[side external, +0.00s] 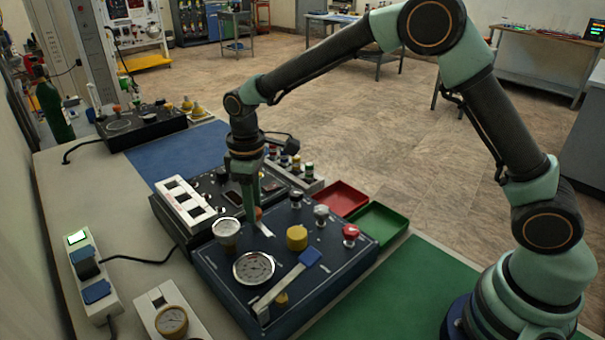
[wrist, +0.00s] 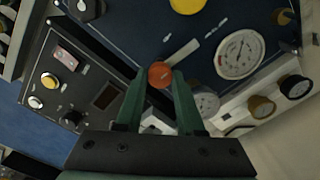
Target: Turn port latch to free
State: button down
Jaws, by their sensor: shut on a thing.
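My gripper (side external: 256,205) points down at the dark blue panel (side external: 215,262). Its green fingers are closed on a round orange knob (side external: 259,213) on the panel's far-left part. In the wrist view the orange knob (wrist: 160,74) sits between the fingertips (wrist: 157,84), and its top shows. A pale flat bar (wrist: 181,53) reaches out from beside the knob; it also shows in the side view (side external: 265,229). I see no readable label that names the port latch. The fingers partly hide the knob's sides.
The panel also carries a round dial gauge (side external: 254,268), a yellow knob (side external: 297,237), a red-topped knob (side external: 350,232) and a blue-ended lever (side external: 290,279). A black console (side external: 226,186) stands behind. Red (side external: 341,198) and green (side external: 380,222) trays lie to the right. The green mat (side external: 395,295) is clear.

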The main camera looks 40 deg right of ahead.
aim_at(257, 210)
jog(key=c, duration=0.5)
grip_release()
notch_tip(257, 210, up, 12)
jog(key=shift+r, duration=0.15)
jog(key=s+d+r+m+t, duration=0.35)
jog(key=s+d+r, duration=0.25)
jog(key=s+d, duration=0.25)
jog(key=s+d+f+m, duration=0.1)
jog(key=s+d, duration=0.1)
jog(key=s, duration=0.1)
jog(key=s+d+f+m+t, duration=0.1)
jog(key=s+d+m, duration=0.1)
jog(key=s, duration=0.1)
jog(key=s+d+f+m+t, duration=0.1)
jog(key=s+d, duration=0.1)
jog(key=s, duration=0.1)
jog(key=shift+d+f, duration=0.25)
